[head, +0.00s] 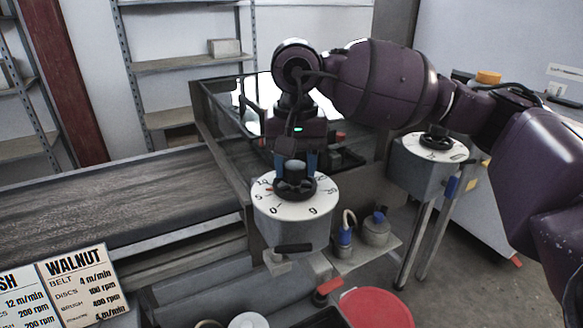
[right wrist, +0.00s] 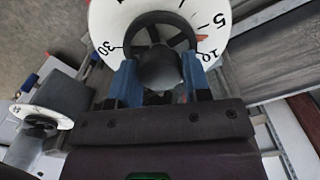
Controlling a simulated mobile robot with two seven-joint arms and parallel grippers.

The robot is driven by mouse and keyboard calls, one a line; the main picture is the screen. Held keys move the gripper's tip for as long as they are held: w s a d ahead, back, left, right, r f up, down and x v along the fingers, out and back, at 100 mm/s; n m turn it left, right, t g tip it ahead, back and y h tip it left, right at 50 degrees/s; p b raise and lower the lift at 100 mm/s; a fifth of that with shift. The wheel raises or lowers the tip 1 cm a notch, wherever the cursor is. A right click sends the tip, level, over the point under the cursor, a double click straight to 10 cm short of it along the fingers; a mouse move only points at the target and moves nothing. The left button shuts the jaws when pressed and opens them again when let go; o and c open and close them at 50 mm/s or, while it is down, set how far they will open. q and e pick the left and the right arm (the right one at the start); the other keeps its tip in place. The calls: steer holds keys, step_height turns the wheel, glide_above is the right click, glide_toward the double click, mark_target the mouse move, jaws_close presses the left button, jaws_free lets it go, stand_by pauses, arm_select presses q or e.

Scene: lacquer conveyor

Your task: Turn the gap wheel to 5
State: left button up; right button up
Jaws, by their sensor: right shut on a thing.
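A black handwheel (head: 296,188) sits on a round white dial (head: 295,208) with black numbers, on top of a grey box. I see no label naming it as the gap wheel. My right gripper (head: 295,163) points down over it, its blue fingers shut on the wheel's dark central knob. In the right wrist view the gripper (right wrist: 160,80) has the knob between its fingers, with the wheel's rim (right wrist: 160,18) around it. A red mark (right wrist: 202,37) on the dial (right wrist: 235,12) lies between 5 and 10, nearer 10. My left gripper is not in view.
A second dial (head: 435,148) with a black wheel (head: 434,140) stands on a grey box at the right. A conveyor belt (head: 110,195) runs at left. A settings board (head: 80,290) is at lower left. A red round lid (head: 376,308) is below.

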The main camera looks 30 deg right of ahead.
mark_target(295, 165)
steer(key=shift+n, duration=0.6)
steer(key=shift+r+b, duration=0.1)
steer(key=shift+b, duration=0.2)
steer(key=o, duration=0.9)
step_height(295, 165, up, 11)
steer(key=shift+f+p, duration=0.1)
steer(key=shift+p, duration=0.4)
